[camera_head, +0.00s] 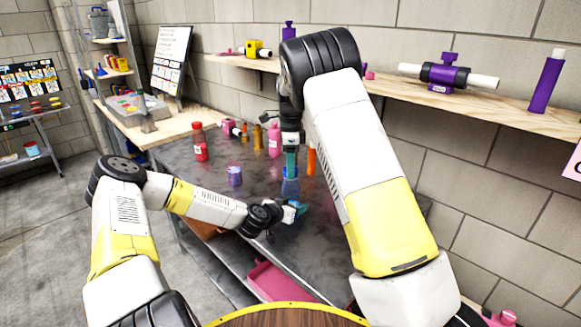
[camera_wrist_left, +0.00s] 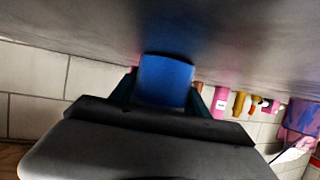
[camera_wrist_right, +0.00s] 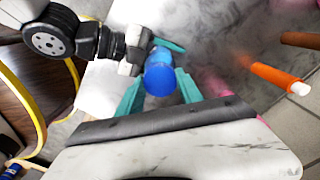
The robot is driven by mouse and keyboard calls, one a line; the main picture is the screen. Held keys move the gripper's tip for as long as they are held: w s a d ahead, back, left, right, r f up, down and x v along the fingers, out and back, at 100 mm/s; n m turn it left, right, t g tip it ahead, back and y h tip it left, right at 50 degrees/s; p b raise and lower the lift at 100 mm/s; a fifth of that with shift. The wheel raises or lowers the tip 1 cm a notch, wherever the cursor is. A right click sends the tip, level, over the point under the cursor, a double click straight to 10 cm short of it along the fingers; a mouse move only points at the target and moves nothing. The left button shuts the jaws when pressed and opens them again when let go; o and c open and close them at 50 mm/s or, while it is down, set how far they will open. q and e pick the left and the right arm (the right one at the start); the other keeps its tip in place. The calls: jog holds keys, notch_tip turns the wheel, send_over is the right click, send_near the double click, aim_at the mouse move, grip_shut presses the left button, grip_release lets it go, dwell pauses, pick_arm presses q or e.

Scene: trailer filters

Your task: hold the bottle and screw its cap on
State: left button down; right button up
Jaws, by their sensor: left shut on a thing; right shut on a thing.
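A blue bottle (camera_head: 290,188) stands upright above the grey table. My left gripper (camera_head: 297,207) is shut on it low down, reaching in from the left; the bottle fills the space between its fingers in the left wrist view (camera_wrist_left: 165,80). My right gripper (camera_head: 291,165) points straight down from above, its teal fingers at the bottle's top. In the right wrist view a darker blue cap (camera_wrist_right: 158,80) sits between these fingers, in line with the lighter blue bottle (camera_wrist_right: 161,56). Whether cap and bottle touch is hidden, as are the threads.
A red bottle (camera_head: 200,142), a purple jar (camera_head: 235,176), a pink bottle (camera_head: 274,140) and an orange tube (camera_head: 311,161) stand on the table (camera_head: 190,178) around the grippers. A wall shelf (camera_head: 400,83) runs behind. A pink bin (camera_head: 277,283) sits below.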

jog(key=m, duration=0.7)
jog(key=shift+m, duration=0.4)
jog(key=m, duration=0.4)
jog(key=shift+m, duration=0.3)
jog(key=m, duration=0.4)
jog(key=shift+d+f+m, duration=0.1)
jog(key=shift+f+m, duration=0.05)
jog(key=shift+m, duration=0.25)
jog(key=o, duration=1.4)
jog(key=shift+c, duration=0.2)
notch_tip(320, 180, up, 12)
